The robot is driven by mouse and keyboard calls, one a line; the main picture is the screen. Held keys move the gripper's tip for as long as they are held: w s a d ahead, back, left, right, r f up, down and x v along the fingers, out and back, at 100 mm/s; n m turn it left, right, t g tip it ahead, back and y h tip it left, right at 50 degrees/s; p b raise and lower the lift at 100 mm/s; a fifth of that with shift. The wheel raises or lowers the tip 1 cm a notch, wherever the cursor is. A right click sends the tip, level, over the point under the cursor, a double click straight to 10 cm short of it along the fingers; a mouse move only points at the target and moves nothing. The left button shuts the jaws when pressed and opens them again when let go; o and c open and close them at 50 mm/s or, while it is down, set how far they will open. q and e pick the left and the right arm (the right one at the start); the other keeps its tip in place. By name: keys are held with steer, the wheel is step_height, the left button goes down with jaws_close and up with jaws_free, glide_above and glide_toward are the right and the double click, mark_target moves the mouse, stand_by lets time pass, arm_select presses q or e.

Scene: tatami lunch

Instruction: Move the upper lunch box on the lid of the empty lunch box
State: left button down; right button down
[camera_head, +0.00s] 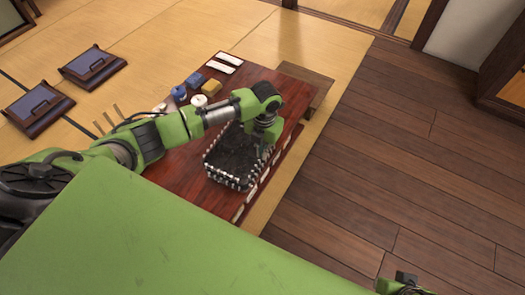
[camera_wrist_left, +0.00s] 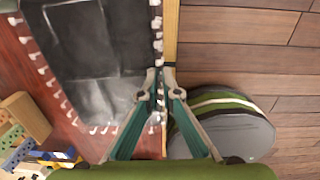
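A dark, open, box-like container (camera_head: 231,155) edged with white bead-like bits sits over the dark red table; I take it for the lunch box. It also shows in the left wrist view (camera_wrist_left: 95,45), its inside dark with grey panels. I cannot tell whether it is stacked on another box or touches the table. My left gripper (camera_head: 264,148) is at its right side. In the left wrist view the fingertips (camera_wrist_left: 160,74) are close together on both sides of its right wall. My right gripper (camera_head: 403,283) barely shows at the bottom right. I cannot make out a separate lid.
The red table (camera_head: 215,207) carries a white round pot (camera_head: 199,100), a yellow block (camera_head: 211,87) and blue pieces (camera_head: 195,79) behind my left arm. Two blue-panelled wooden trays (camera_head: 93,66) (camera_head: 39,107) lie on the tatami. The wooden floor (camera_head: 400,180) at right is clear.

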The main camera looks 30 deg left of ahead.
arm_select(q)
steer(key=shift+f, duration=0.5)
arm_select(e)
steer(key=shift+s+r, duration=0.2)
steer(key=shift+s, duration=0.05)
steer(key=shift+r, duration=0.15)
arm_select(q)
steer(key=shift+f, duration=0.2)
steer(key=shift+f, duration=0.25)
arm_select(e)
steer(key=shift+r, duration=0.25)
stand_by(0.3)
arm_select(q)
steer(key=c, duration=2.2)
jaws_free()
steer(key=o, duration=0.6)
steer(key=shift+c, duration=0.2)
